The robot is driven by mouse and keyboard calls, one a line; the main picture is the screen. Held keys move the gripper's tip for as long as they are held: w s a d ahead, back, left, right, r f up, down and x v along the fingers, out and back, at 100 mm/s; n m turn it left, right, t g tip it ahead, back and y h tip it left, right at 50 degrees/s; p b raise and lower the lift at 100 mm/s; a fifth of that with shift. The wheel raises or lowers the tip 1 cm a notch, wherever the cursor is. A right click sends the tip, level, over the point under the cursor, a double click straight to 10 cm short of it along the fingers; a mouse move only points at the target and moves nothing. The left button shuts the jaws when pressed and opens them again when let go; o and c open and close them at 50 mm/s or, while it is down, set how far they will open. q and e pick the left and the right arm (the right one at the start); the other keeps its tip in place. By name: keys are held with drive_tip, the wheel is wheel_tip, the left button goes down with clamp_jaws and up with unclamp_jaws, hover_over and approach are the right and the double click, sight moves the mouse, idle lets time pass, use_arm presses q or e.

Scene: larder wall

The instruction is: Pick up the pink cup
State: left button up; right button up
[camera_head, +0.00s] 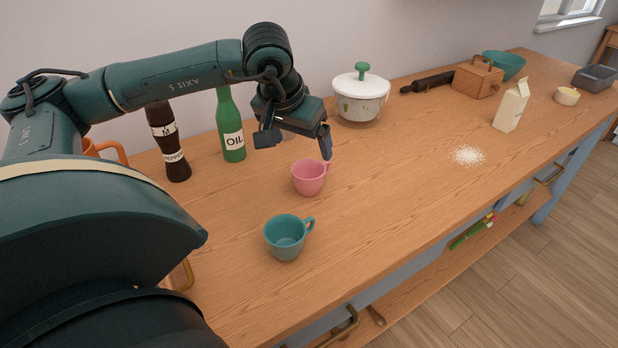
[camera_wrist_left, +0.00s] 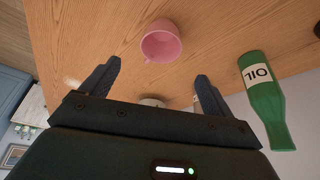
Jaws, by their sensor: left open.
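The pink cup (camera_head: 309,178) stands upright on the wooden worktop, its handle toward the upper right in the head view. In the left wrist view the pink cup (camera_wrist_left: 162,42) shows beyond the fingers, between their lines and apart from them. My left gripper (camera_head: 297,146) is open and empty, above and just behind the cup in the head view. Its two spread fingers also show in the left wrist view (camera_wrist_left: 156,84). My right gripper is not in view.
A teal cup (camera_head: 286,238) stands in front of the pink cup. A green oil bottle (camera_head: 231,128) and a dark pepper bottle (camera_head: 168,142) stand to the left. A white lidded pot (camera_head: 360,98) is behind. The worktop right of the pink cup is clear up to some white grains (camera_head: 468,155).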

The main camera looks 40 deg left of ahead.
use_arm(q)
hover_over(310, 175)
drive_tip(key=s+d, duration=0.2)
drive_tip(key=s, duration=0.1)
drive_tip(key=f, duration=0.6)
drive_tip(key=shift+w+a+f, duration=0.1)
drive_tip(key=shift+w+a, duration=0.05)
drive_tip(key=shift+a, duration=0.05)
drive_tip(key=shift+p+x, duration=0.35)
drive_tip(key=shift+x, duration=2.4)
drive_tip(key=shift+a, duration=0.1)
drive_tip(key=c, duration=1.1)
